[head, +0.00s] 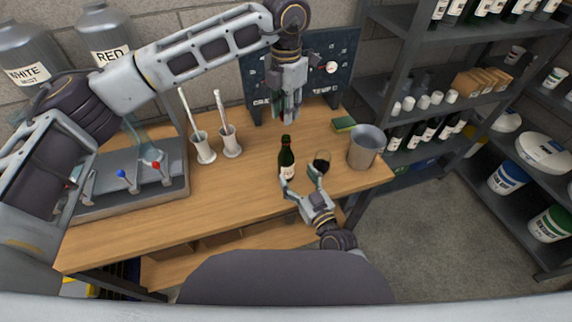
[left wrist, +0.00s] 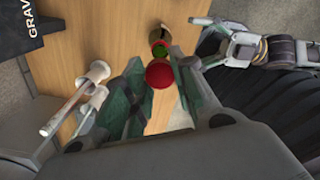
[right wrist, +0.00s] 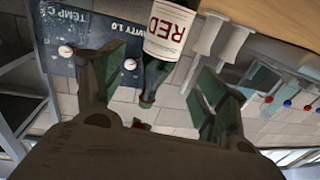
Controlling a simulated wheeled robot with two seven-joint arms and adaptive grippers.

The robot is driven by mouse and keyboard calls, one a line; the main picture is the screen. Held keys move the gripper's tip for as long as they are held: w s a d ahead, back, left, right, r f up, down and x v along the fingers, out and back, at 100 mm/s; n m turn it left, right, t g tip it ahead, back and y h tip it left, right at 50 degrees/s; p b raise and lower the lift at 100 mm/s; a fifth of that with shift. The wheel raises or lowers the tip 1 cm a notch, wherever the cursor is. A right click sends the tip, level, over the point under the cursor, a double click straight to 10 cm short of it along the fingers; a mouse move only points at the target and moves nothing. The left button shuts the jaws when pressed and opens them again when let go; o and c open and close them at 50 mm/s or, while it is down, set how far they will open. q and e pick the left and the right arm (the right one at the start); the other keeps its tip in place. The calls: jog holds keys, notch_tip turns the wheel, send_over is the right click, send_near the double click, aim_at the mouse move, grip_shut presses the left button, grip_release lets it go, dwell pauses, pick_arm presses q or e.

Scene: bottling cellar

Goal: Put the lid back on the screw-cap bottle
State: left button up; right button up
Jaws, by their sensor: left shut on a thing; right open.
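The dark green screw-cap bottle (head: 286,156) stands upright on the bench, its neck bare. In the right wrist view the bottle (right wrist: 166,30) shows inverted with a RED label. My left gripper (head: 291,118) is above the bottle and shut on the red lid (left wrist: 159,74). In the left wrist view the bottle's green top (left wrist: 160,47) shows just beyond the lid, apart from it in the picture. My right gripper (head: 300,180) is open low at the bottle, which shows between its fingers in the right wrist view; contact cannot be told.
A glass of dark wine (head: 321,162) stands close by my right gripper's finger. A metal bucket (head: 364,148) is at the bench's right end. Two white holders (head: 203,148) with tubes stand left. A dark board (head: 345,75) stands behind. The bench front left is clear.

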aim_at(289, 165)
jog(key=shift+x, duration=4.35)
jog(key=shift+c, duration=0.2)
jog(key=c, duration=1.5)
pick_arm(q)
jog(key=shift+f, duration=2.5)
jog(key=shift+f, duration=0.1)
jog(key=shift+f, duration=0.75)
jog(key=shift+f, duration=0.6)
pick_arm(e)
grip_shut()
